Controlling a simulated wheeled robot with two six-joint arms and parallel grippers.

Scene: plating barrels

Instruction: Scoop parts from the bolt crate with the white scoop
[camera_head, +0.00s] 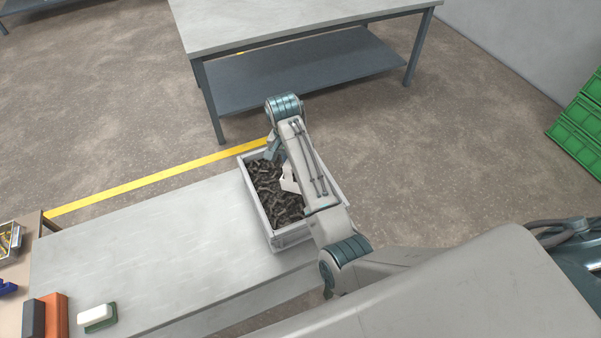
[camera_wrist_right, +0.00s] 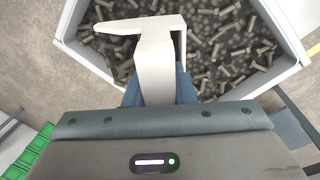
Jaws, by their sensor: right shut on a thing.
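The grey bolt crate (camera_head: 278,236) stands at the right end of the pale table and is filled with dark bolts (camera_head: 265,185). Its rim and bolts also fill the top of the right wrist view (camera_wrist_right: 72,22). The white scoop (camera_wrist_right: 157,62) is over the bolts in that view, and a small part shows beside my arm in the head view (camera_head: 289,181). My right gripper (camera_wrist_right: 160,92) is shut on the scoop. My forearm hides much of the gripper and the crate's right part in the head view. My left gripper is not in view.
The pale table (camera_head: 165,240) is clear left of the crate. A white-topped block (camera_head: 97,317) and orange and dark blocks (camera_head: 56,314) are at lower left. A grey workbench (camera_head: 290,20) stands behind. Green crates (camera_head: 578,135) are at far right.

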